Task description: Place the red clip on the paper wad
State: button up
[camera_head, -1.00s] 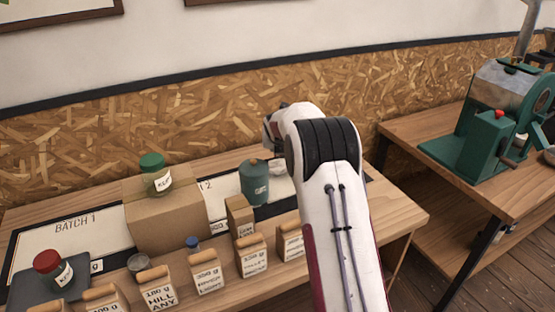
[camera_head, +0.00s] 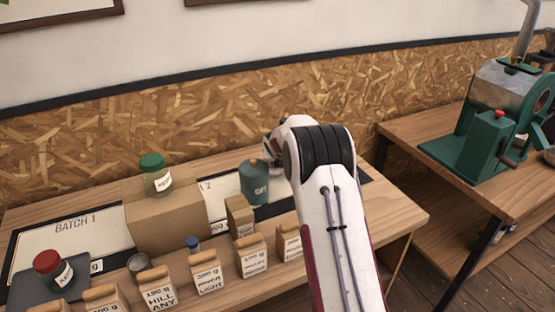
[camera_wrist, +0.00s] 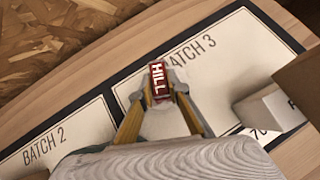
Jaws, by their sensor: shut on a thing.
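The red clip (camera_wrist: 158,80), with HILL in white letters, is between the fingertips of my gripper (camera_wrist: 158,88) in the wrist view. My gripper is shut on it. A pale, whitish lump, which looks like the paper wad (camera_wrist: 166,124), shows between the fingers, below and around the clip over the BATCH 3 card (camera_wrist: 235,50). Whether the clip touches it cannot be told. In the head view my arm hides the clip, and my fingertips are not clear behind the teal canister.
A teal canister (camera_head: 254,184) stands left of my arm. A cardboard box (camera_head: 168,218) carries a green-lidded jar (camera_head: 156,176). Several labelled bags line the bench front. A red-lidded jar (camera_head: 50,268) is at the left. A green machine (camera_head: 490,125) stands on the right table.

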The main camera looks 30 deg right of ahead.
jog(key=shift+f, duration=0.25)
jog(key=o, duration=0.8)
jog(key=shift+r, duration=0.1)
jog(key=shift+r, duration=0.2)
jog(key=shift+v, duration=5.95)
